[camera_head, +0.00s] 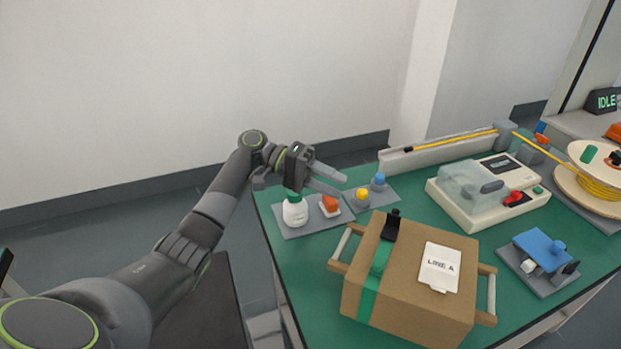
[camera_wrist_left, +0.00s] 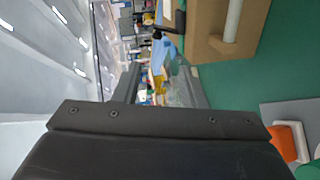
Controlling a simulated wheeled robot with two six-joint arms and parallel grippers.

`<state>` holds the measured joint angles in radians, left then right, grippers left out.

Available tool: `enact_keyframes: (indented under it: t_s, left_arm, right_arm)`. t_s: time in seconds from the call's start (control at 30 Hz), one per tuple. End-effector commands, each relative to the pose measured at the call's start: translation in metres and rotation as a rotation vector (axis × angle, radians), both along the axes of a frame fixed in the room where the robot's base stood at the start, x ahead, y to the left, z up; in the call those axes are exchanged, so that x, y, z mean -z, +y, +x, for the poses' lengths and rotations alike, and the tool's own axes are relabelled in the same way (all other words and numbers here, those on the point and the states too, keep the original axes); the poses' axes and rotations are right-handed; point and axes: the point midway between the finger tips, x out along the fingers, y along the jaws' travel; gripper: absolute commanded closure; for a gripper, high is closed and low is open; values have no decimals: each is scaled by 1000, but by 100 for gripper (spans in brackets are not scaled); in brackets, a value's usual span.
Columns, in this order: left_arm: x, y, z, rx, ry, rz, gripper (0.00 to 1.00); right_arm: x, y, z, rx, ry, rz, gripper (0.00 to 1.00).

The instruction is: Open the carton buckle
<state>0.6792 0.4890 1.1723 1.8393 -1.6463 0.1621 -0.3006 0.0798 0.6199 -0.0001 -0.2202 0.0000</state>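A brown carton (camera_head: 410,290) with a white "LINE A" label stands on the green table. A green strap (camera_head: 372,280) runs over its left part, and a black buckle (camera_head: 391,225) stands up at the strap's far end. The buckle also shows in the left wrist view (camera_wrist_left: 176,22), beside the carton (camera_wrist_left: 206,28). My left gripper (camera_head: 330,179) is open and empty, in the air at the table's back left, left of the buckle and apart from it. My right gripper is in neither view.
Near my left gripper, a tray (camera_head: 290,231) holds a white bottle (camera_head: 295,212) and an orange-topped item (camera_head: 330,206). Blue and yellow knobs (camera_head: 362,197) stand beside it. A beige machine (camera_head: 487,195) is behind right; a blue-topped fixture (camera_head: 540,248) stands right of the carton.

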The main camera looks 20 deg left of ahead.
Motion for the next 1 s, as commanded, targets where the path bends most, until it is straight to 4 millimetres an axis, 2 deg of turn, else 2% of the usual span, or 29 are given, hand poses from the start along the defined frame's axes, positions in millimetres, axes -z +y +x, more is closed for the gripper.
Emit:
enact_keyframes:
  t_s: [0.1,0.3,0.83,1.0]
  left_arm:
    - [-3,25,0,-2,0,2,62]
    - [-8,47,0,0,1,1,62]
    - [-10,51,0,1,0,0,63]
    - [-5,48,0,11,-60,-6,63]
  right_arm:
    - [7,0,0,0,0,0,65]
    - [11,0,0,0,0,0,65]
    - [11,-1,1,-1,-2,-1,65]
    - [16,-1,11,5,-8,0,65]
